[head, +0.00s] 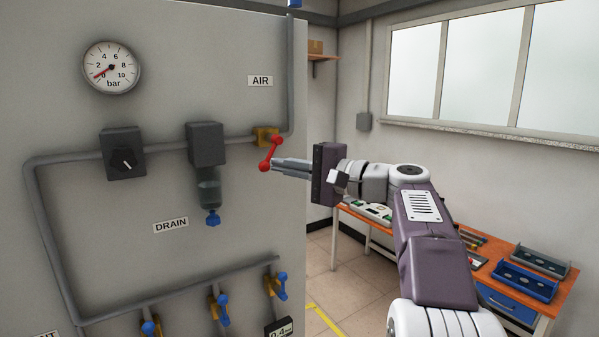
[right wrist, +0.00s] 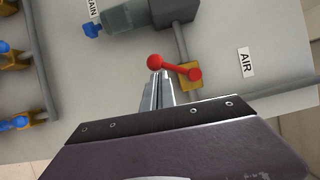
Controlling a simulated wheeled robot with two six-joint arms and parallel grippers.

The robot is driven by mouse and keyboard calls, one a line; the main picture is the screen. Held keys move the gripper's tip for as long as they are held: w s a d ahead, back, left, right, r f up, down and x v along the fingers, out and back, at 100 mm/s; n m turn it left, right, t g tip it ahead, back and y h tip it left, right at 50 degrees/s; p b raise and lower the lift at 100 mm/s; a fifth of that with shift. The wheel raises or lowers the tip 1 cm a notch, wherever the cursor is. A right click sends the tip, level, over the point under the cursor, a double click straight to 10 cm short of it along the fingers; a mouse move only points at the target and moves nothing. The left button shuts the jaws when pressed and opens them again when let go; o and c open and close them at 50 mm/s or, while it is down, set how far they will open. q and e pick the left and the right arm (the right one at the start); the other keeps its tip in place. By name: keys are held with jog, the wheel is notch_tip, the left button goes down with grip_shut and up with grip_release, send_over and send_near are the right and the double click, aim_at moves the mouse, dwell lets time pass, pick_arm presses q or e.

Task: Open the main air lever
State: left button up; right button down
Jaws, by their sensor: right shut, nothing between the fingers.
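The main air lever is a red handle (head: 270,153) with round ends on a brass valve (head: 264,134), just below the AIR label (head: 260,81). It slants from the valve down to the left. My right gripper (head: 275,166) is shut and empty, with its fingertips right beside the handle's lower end. In the right wrist view the closed fingertips (right wrist: 159,76) lie by the ball end of the red handle (right wrist: 176,67). I cannot tell whether they touch it. My left gripper is not in view.
A pressure gauge (head: 111,68) has its needle near 0. A black knob box (head: 123,153) and a filter with a blue drain valve (head: 206,150) sit left of the lever. Blue-handled valves (head: 220,308) line the lower pipe. An orange workbench (head: 400,236) stands behind my right arm.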

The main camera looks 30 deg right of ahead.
aim_at(266, 161)
jog(key=a+m+t+b, duration=0.1)
jog(key=m+b, duration=0.1)
jog(key=a+m+t+b, duration=0.1)
jog(key=m+b, duration=0.1)
jog(key=m, duration=0.1)
jog(key=a+m+t+b, duration=0.1)
jog(key=m+b, duration=0.1)
jog(key=b, duration=0.1)
jog(key=shift+s+r+m, duration=0.25)
jog(key=shift+s+m, duration=0.05)
jog(key=shift+m, duration=0.1)
jog(key=m+t, duration=0.1)
jog(key=a+r+m+h+b, duration=0.1)
jog(key=m, duration=0.1)
jog(key=shift+t, duration=0.4)
jog(key=shift+r+b, duration=0.25)
jog(key=shift+b, duration=0.15)
jog(key=shift+a+r, duration=0.1)
